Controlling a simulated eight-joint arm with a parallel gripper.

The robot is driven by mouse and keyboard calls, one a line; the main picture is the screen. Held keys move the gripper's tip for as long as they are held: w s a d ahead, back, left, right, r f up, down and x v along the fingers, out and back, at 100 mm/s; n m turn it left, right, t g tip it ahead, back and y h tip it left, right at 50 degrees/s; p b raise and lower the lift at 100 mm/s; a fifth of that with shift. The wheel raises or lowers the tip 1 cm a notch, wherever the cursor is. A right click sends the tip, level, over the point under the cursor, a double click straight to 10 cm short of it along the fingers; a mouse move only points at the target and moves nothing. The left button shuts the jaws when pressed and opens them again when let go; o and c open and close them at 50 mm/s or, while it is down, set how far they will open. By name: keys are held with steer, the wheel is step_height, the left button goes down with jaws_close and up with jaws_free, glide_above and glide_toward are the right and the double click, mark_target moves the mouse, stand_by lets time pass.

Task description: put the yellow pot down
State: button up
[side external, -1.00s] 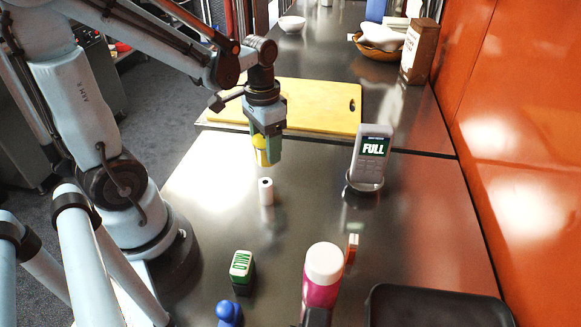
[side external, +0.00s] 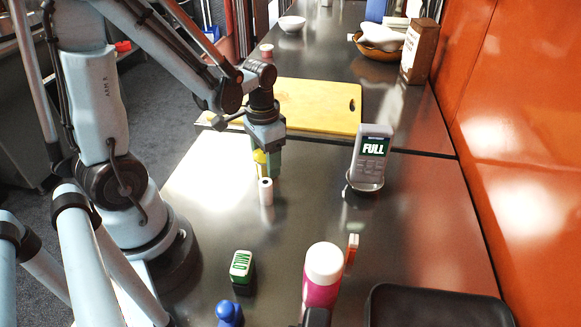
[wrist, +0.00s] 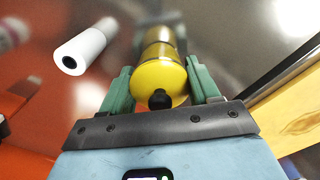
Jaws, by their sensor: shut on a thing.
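My gripper (side external: 267,162) is low over the steel counter (side external: 225,215), pointing down, with its green fingers shut on the yellow pot. In the side view only a sliver of the yellow pot (side external: 259,157) shows between the fingers. In the wrist view the yellow pot (wrist: 158,82), with a round yellow top and a black knob, sits between the two green fingers. I cannot tell whether its base touches the counter.
A white roll (side external: 266,192) stands close in front of the gripper. The yellow cutting board (side external: 310,105) lies behind. A green-labelled box (side external: 242,268) and a pink bottle (side external: 322,280) stand nearer. Counter between is clear.

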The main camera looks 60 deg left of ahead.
steer(key=o, duration=1.2)
step_height(320, 180, up, 12)
steer(key=shift+r, duration=0.1)
steer(key=shift+w+d+t, duration=0.2)
steer(key=shift+d+t, duration=1.6)
steer(key=shift+d, duration=0.15)
steer(key=shift+w+d+t, duration=0.15)
steer(key=shift+d+t, duration=1.65)
steer(key=shift+d, duration=0.15)
